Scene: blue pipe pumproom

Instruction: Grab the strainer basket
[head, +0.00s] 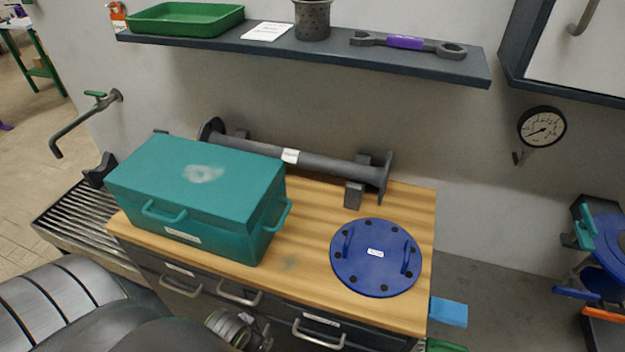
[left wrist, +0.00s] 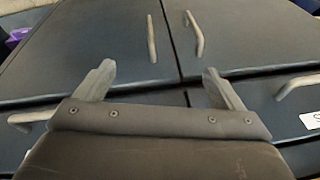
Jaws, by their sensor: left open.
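The strainer basket (head: 312,20) is a dark grey perforated cylinder standing upright on the wall shelf (head: 230,43) in the head view. Its top is cut off by the picture's upper edge. In the left wrist view my left gripper (left wrist: 158,74) is open with nothing between its fingers. It faces dark cabinet fronts with bar handles. In the head view my arm is low at the bottom left, well below and away from the basket; I cannot make out its fingers there. The basket is not in the left wrist view. My right gripper is not in view.
A green tray (head: 187,18), a white card (head: 267,31) and a purple-handled wrench (head: 408,43) share the shelf. Below, the wooden bench (head: 300,240) holds a teal box (head: 195,190), a flanged pipe (head: 330,165) and a blue round cover (head: 375,270). A gauge (head: 541,127) is at right.

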